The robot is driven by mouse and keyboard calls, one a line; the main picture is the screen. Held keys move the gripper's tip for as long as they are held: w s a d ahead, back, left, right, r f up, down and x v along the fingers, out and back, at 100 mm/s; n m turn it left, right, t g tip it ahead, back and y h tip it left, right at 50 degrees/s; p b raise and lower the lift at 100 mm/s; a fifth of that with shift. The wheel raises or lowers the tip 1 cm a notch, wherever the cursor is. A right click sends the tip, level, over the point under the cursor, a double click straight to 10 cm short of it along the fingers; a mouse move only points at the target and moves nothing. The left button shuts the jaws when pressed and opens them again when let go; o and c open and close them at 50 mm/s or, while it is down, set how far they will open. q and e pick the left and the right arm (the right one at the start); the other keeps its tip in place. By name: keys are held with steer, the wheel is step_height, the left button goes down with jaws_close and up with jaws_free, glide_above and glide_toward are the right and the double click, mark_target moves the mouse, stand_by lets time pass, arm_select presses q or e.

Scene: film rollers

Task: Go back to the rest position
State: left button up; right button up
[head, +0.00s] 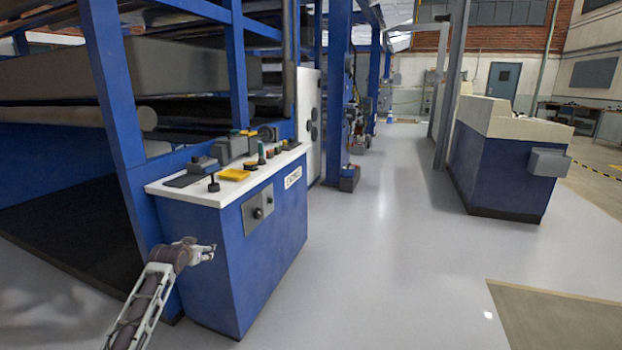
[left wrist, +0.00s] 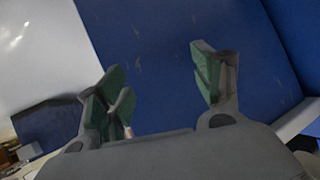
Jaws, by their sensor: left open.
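My left gripper (head: 205,252) is in front of the blue cabinet (head: 200,285), near its left front edge and below its white top. In the left wrist view my left gripper (left wrist: 165,90) has its two green-padded fingers spread apart with nothing between them. The blue cabinet side (left wrist: 155,50) fills the space behind the fingers. Whether the fingers touch the cabinet cannot be told. My right gripper is not in view.
The cabinet's white top (head: 210,193) carries a yellow tray (head: 235,174) and several small items. A control plate with knobs (head: 258,208) is on its front. A blue and beige console (head: 503,165) stands at right. The grey floor (head: 390,240) between is clear.

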arm_select(q)
steer(key=s+d+f+m+g+h, duration=0.1)
steer(key=s+d+f+h, duration=0.1)
steer(key=s+d+f, duration=0.8)
steer(key=s+d+f+g+h, duration=0.1)
steer(key=s+d+f+h, duration=0.1)
steer(key=s+d+f, duration=0.75)
steer(key=s+d+f+g, duration=0.1)
steer(key=s+d, duration=0.1)
steer(key=s, duration=0.7)
steer(key=s+d+f+g+h, duration=0.1)
steer(key=s+d+f, duration=0.1)
steer(key=s, duration=0.8)
steer(key=s+d+f+g+h, duration=0.1)
steer(key=s+d, duration=0.3)
steer(key=s, duration=0.6)
steer(key=shift+f+n+p, duration=0.4)
steer(key=shift+p, duration=0.05)
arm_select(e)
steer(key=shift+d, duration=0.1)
arm_select(q)
steer(key=p, duration=0.2)
steer(key=shift+s+a+f+p, duration=0.3)
steer(key=shift+p, duration=0.1)
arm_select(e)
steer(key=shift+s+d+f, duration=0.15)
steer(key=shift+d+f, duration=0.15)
